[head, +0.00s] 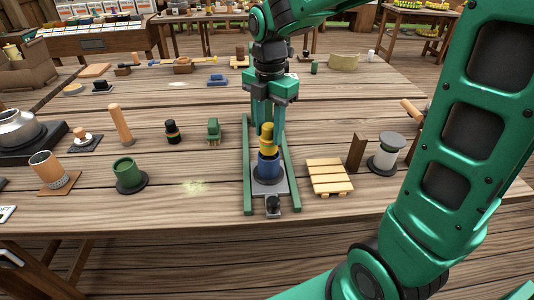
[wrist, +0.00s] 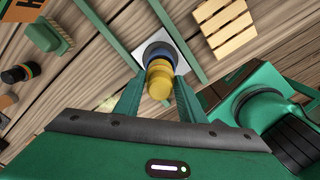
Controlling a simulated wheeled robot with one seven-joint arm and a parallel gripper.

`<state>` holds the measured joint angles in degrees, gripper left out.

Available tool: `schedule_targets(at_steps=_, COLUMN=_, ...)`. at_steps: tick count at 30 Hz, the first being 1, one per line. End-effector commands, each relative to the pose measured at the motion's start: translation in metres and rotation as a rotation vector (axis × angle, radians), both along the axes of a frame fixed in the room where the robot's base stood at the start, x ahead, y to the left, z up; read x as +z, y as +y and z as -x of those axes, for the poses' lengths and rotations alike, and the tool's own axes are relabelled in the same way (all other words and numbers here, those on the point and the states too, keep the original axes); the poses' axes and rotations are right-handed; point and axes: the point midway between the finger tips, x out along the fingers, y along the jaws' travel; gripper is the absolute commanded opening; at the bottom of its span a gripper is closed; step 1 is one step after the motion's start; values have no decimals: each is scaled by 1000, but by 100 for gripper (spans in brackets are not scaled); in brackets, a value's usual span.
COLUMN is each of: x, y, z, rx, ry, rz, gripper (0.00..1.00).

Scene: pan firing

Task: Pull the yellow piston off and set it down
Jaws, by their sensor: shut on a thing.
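The yellow piston (head: 268,139) stands upright above a dark blue cylinder (head: 268,166) in the head view. The cylinder sits on a light grey plate (head: 283,186) between two green rails. My gripper (head: 266,122) is over it from above, its green fingers around the piston's upper part. In the wrist view the piston (wrist: 160,80) lies between the two fingertips (wrist: 158,92), with the blue cylinder (wrist: 155,52) just beyond it. My gripper is shut on the piston. I cannot tell whether the piston's lower end is still inside the cylinder.
A small wooden pallet (head: 329,176) lies just right of the rails. Bare table lies left of the rails.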

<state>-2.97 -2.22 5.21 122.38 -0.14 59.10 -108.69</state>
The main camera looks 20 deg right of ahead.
Motion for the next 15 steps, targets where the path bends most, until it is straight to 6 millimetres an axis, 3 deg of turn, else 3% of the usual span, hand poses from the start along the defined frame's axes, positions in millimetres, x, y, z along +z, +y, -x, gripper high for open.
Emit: schedule_targets(at_steps=15, x=15, y=0, z=-1, rx=0, ry=-2, rz=0, gripper=0)
